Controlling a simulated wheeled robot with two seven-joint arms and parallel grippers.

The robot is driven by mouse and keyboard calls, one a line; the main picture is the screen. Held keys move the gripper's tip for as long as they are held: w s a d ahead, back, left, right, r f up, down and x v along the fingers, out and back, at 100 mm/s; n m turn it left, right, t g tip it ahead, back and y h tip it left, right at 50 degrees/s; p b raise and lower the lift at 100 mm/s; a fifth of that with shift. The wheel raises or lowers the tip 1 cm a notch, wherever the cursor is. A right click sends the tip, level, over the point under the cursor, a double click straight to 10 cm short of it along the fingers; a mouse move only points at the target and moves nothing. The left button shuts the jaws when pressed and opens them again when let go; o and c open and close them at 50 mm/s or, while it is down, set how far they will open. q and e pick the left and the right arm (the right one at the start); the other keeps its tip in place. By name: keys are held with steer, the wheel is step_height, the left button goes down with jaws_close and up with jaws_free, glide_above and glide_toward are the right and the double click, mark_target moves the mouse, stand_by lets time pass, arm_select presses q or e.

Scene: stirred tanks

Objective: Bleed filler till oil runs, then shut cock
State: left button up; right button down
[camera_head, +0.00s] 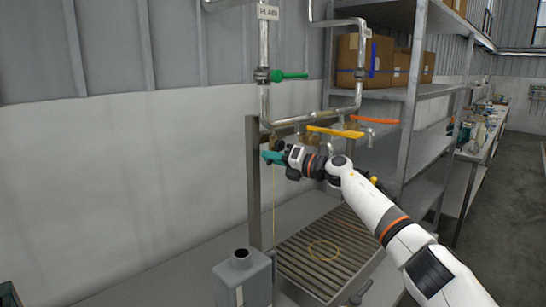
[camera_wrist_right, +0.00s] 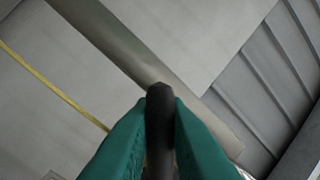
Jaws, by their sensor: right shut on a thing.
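My right gripper (camera_head: 272,157) has teal fingers and is at the left end of the pipe row, beside the upright post. In the right wrist view its fingers (camera_wrist_right: 160,125) are shut on a dark rounded handle (camera_wrist_right: 160,98). The cock body behind it is mostly hidden by the gripper. A thin yellow stream (camera_head: 273,205) falls below the gripper; it also shows as a yellow line in the wrist view (camera_wrist_right: 50,85). A grey can (camera_head: 228,282) with an open neck stands below; I cannot tell whether the stream enters it. My left gripper is out of view.
A green lever (camera_head: 290,75) is on the pipe labelled PLAIN (camera_head: 268,12). A yellow lever (camera_head: 335,132) and an orange lever (camera_head: 375,120) stick out near my wrist. A slatted grate (camera_head: 335,225) with a yellow ring lies below. Shelving (camera_head: 415,100) stands right.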

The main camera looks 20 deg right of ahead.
steer(key=m+p, duration=0.1)
steer(key=r+m+p, duration=0.1)
steer(key=m, duration=0.1)
steer(key=m+t+p, duration=0.1)
steer(key=shift+s+a+r+p, duration=0.2)
steer(key=shift+a+r+p, duration=0.1)
steer(key=shift+a, duration=0.1)
steer(key=m+p, duration=0.1)
steer(key=r+m+t+p, duration=0.1)
steer(key=m, duration=0.1)
steer(key=shift+a+m, duration=0.1)
steer(key=shift+m, duration=0.2)
steer(key=shift+r+m+t+p, duration=0.15)
steer(key=shift+m+t+p, duration=0.15)
steer(key=shift+m+p, duration=0.55)
steer(key=c, duration=1.4)
jaws_free()
steer(key=shift+c, duration=0.2)
